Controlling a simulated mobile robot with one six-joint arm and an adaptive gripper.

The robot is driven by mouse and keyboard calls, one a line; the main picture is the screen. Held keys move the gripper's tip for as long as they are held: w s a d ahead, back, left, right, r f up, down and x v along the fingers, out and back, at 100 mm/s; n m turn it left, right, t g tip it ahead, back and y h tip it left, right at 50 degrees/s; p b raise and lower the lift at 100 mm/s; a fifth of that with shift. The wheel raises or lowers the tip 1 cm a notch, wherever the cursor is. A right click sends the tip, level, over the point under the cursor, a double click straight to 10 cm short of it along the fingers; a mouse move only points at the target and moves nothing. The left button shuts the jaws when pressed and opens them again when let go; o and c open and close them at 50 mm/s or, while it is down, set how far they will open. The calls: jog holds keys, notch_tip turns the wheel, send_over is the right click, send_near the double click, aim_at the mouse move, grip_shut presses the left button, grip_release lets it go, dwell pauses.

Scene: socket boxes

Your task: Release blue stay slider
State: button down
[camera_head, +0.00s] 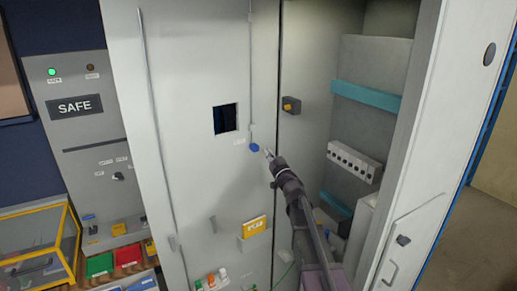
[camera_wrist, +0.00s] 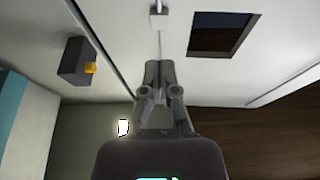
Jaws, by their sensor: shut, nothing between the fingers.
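The blue slider (camera_head: 254,147) sits at the lower end of a thin vertical rod (camera_head: 250,85) on the pale cabinet door. My gripper (camera_head: 268,153) is just to the right of the blue slider in the head view, its fingertips pointing toward it. Whether they touch cannot be told. In the wrist view my gripper (camera_wrist: 158,72) has its fingertips together with nothing between them. The rod with a white block (camera_wrist: 159,17) runs up from behind the fingertips there. The blue slider is not visible in that view, perhaps hidden by the fingers.
A square dark window (camera_head: 225,118) is left of the rod. A dark box with an orange knob (camera_head: 291,105) is to the right, by the open cabinet interior. A yellow pocket (camera_head: 254,228) hangs below. A grey panel marked SAFE (camera_head: 75,107) stands at left.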

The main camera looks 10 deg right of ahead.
notch_tip(320, 180, up, 3)
jog(key=p, duration=0.3)
send_over(256, 151)
jog(key=shift+s+r, duration=0.1)
jog(key=shift+r, duration=0.1)
jog(key=shift+s+d+f+b, duration=0.15)
jog(key=shift+s+f+b, duration=0.05)
jog(key=shift+f+b, duration=1.7)
jog(key=shift+f, duration=0.2)
notch_tip(256, 151, down, 4)
jog(key=b, duration=0.3)
jog(key=shift+r+b, duration=0.25)
jog(key=shift+b, duration=0.05)
jog(key=shift+r, duration=0.15)
